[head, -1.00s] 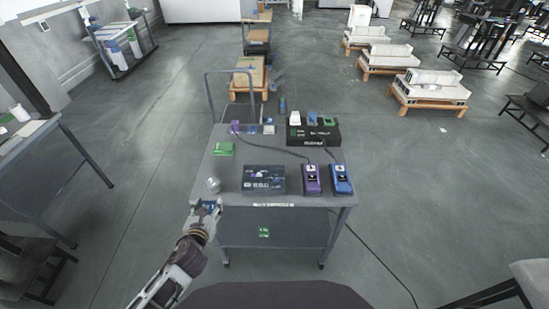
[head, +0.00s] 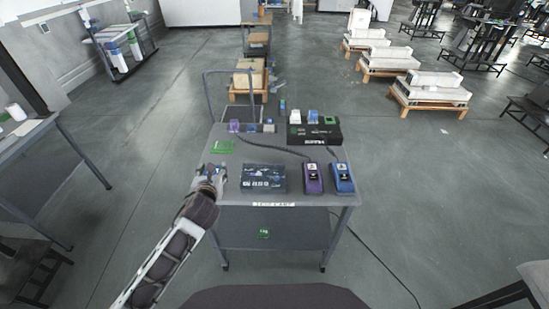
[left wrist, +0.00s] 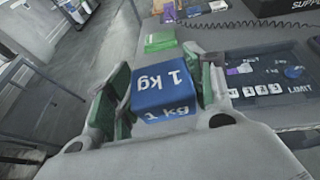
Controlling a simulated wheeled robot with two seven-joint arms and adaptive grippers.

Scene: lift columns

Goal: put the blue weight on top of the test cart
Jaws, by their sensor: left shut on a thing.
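The blue weight (left wrist: 165,88), a block marked "1 kg", sits between the green finger pads of my left gripper (left wrist: 158,98) in the left wrist view. My left gripper is shut on it. In the head view my left gripper (head: 212,176) is over the front left part of the test cart (head: 266,155) and mostly hides the weight. I cannot tell whether the weight touches the cart top. The cart is grey with a push handle at its far end. My right gripper is not in view.
On the cart are a dark printed box (head: 263,178), a purple meter (head: 313,178), a blue meter (head: 342,177), a black supply box (head: 314,132) and a green item (head: 222,147). Bare top shows in the middle. A table (head: 50,165) stands at left.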

